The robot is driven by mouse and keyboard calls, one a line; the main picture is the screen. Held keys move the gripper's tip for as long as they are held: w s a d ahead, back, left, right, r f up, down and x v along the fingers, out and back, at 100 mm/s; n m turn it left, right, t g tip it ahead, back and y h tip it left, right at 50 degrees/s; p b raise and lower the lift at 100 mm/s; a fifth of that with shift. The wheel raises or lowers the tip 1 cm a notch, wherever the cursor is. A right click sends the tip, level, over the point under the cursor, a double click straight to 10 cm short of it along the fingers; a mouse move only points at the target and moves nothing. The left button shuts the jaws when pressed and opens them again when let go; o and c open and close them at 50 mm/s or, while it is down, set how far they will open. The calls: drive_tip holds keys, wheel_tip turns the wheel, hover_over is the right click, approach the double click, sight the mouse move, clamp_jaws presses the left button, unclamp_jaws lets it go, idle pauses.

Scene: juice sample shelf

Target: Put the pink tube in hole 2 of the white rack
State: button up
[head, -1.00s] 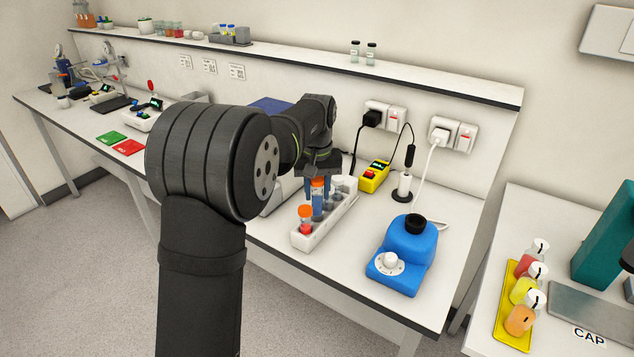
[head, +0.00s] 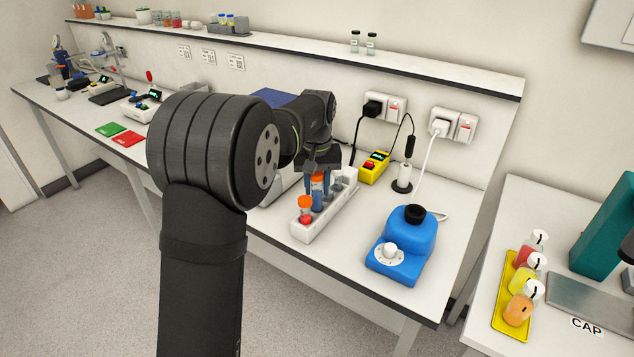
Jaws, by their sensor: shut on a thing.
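The white rack (head: 340,206) stands lengthwise on the bench, with several tubes in it. An orange-capped tube with red contents (head: 305,218) stands upright near its front end. Just behind it is another orange-capped tube with blue below the cap (head: 318,178), in front of or between my gripper's blue fingers. My gripper (head: 316,193) points down over the middle of the rack and is shut on a tube. I cannot tell which tube it holds. No clearly pink tube shows, and the hole numbers are too small to read.
A blue mixer (head: 405,250) stands right of the rack. Behind are a yellow device (head: 373,167), a white stand (head: 402,183) and hanging cables. A shelf edge (head: 420,80) runs along the wall. Bare bench lies between rack and mixer.

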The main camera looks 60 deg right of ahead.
sight(317, 196)
drive_tip(key=shift+f, duration=2.1)
idle(0.4)
drive_tip(key=o, duration=1.2)
wheel_tip(317, 196, up, 18)
drive_tip(key=shift+f, duration=0.25)
wheel_tip(317, 196, down, 18)
drive_tip(key=shift+r, duration=0.45)
